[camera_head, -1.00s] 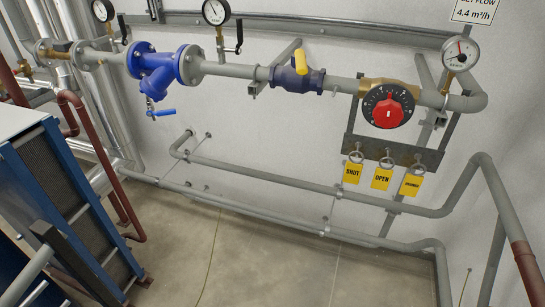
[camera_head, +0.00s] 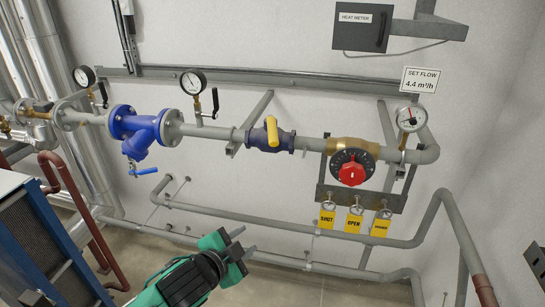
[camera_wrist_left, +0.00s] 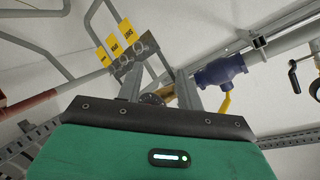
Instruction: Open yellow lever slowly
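The yellow lever (camera_head: 272,132) sits on a dark blue valve (camera_head: 262,140) in the grey horizontal wall pipe. In the head view it stands roughly upright, tilted slightly. My left gripper (camera_head: 246,243) is below the valve, well apart from the lever, with its two fingers spread and nothing between them. In the left wrist view, the yellow lever (camera_wrist_left: 225,103) and the blue valve (camera_wrist_left: 220,72) show to the right of my left gripper's fingers (camera_wrist_left: 158,88). My right gripper is not in view.
A red knob (camera_head: 352,173) is right of the valve, above yellow tags (camera_head: 355,222) marked SHUT and OPEN. A blue strainer (camera_head: 135,128) with a blue handle (camera_head: 145,171) is to the left. Lower pipes (camera_head: 270,230) run along the wall. Space before the lever looks clear.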

